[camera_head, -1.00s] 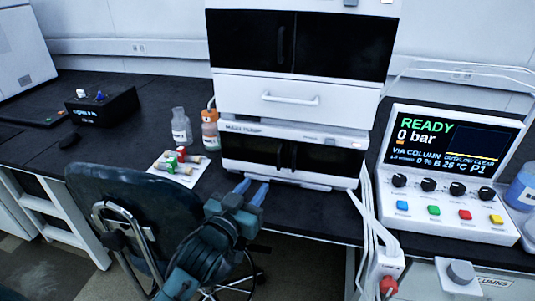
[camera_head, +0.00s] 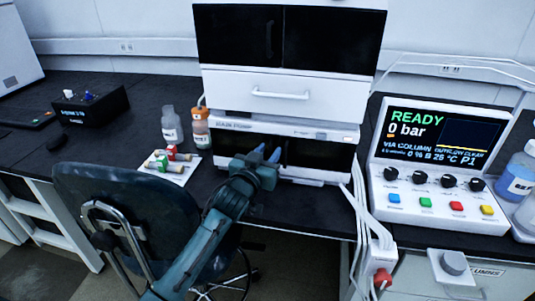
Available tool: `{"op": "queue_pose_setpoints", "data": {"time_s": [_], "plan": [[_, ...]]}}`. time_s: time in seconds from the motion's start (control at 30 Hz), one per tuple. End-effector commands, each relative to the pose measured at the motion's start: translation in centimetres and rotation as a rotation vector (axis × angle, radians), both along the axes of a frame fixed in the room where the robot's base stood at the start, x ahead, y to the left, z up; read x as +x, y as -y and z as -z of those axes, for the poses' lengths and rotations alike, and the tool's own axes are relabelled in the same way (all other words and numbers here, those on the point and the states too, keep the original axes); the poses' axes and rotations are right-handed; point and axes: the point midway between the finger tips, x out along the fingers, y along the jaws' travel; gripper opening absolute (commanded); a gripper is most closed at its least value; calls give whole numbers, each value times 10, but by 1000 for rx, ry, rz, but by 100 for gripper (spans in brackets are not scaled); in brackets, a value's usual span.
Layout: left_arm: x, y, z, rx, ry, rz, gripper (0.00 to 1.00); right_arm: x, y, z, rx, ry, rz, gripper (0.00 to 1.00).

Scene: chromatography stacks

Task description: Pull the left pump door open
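The pump module (camera_head: 320,130) is the lowest unit of the white stack and has black front doors. Its left door (camera_head: 226,143) looks shut, and my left arm covers part of it. My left gripper (camera_head: 267,153) is in front of this door's right part, close to the middle of the unit. Its two blue fingertips are apart, with nothing clearly between them. The door's handle is hard to make out behind the fingers, and I cannot tell whether they touch it. The right door (camera_head: 320,155) also looks shut. My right gripper is out of view.
A chair (camera_head: 125,205) stands in front. A control console (camera_head: 440,165) and white cables (camera_head: 362,210) are at the right.

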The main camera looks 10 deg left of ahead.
Motion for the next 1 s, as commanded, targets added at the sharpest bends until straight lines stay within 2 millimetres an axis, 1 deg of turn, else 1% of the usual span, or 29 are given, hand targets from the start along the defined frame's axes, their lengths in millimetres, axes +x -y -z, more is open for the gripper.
{"op": "queue_pose_setpoints", "data": {"time_s": [0.2, 0.5, 0.6, 1.0], "plan": [[0, 0, 0, 0, 0, 0, 30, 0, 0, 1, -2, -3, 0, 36], [0, 0, 0, 0, 0, 0, 6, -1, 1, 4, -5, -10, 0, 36], [0, 0, 0, 0, 0, 1, 0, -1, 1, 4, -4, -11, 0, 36], [-1, 1, 0, 0, 0, 2, 0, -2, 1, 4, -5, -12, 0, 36]]}}
